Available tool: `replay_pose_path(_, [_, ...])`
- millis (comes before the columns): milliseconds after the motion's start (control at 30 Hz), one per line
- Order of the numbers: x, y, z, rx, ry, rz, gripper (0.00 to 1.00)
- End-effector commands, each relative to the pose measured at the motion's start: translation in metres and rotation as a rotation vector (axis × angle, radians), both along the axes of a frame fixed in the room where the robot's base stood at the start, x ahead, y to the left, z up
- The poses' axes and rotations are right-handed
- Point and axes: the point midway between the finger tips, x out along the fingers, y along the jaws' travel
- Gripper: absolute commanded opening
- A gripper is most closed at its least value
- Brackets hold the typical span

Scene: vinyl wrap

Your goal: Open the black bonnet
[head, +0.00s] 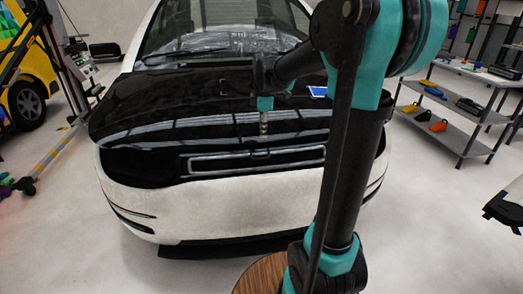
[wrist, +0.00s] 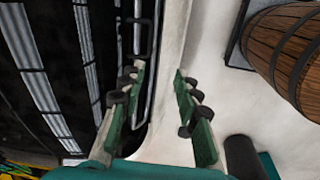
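The black bonnet (head: 165,100) is glossy and lies closed on the front of a white car (head: 225,212). In the wrist view the bonnet (wrist: 45,90) fills the left side, with light reflections on it. My gripper (head: 263,128) hangs over the front part of the bonnet in the head view. In the wrist view my gripper (wrist: 157,75) is open, its two green fingers apart with nothing held. The white bumper edge (wrist: 172,30) shows beyond and between the fingertips. I cannot tell whether a finger touches the car.
A wooden barrel (wrist: 285,45) stands in front of the car. A shelf rack (head: 455,105) with small items is at right, and a yellow vehicle (head: 25,85) and a stand (head: 60,85) are at left. A blue item (head: 318,91) lies on the bonnet. Floor is clear at front left.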

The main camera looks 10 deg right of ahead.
Motion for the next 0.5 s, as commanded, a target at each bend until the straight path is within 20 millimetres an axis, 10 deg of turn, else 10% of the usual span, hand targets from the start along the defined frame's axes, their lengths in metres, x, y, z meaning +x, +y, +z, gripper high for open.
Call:
replay_pose_path(233, [0.018,0.004,0.005,-0.025,0.013,0.117,0.33])
replay_pose_path(500, [0.026,0.004,-0.037,-0.024,0.012,0.114,0.33])
